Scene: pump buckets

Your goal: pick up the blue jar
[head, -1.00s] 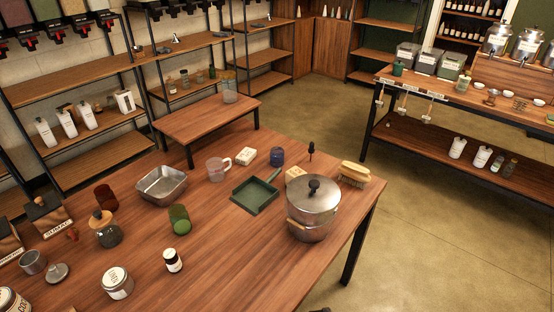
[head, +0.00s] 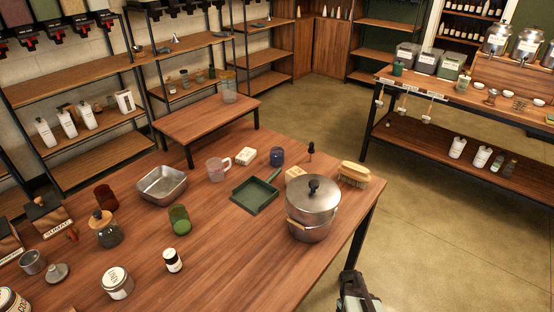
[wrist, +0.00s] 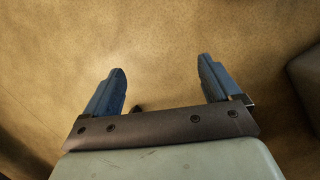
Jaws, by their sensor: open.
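The blue jar (head: 277,156) is a small dark blue cylinder. It stands upright on the wooden table (head: 215,255), near its far edge in the head view, behind the green dustpan and left of a small dropper bottle. My gripper shows in the wrist view (wrist: 165,90) with its two blue fingers wide apart and nothing between them, over the tan floor. In the head view part of my arm shows at the bottom, off the table's right edge and well away from the jar. The jar is not in the wrist view.
A large steel pot (head: 312,212) stands at the table's right side, between my arm and the jar.

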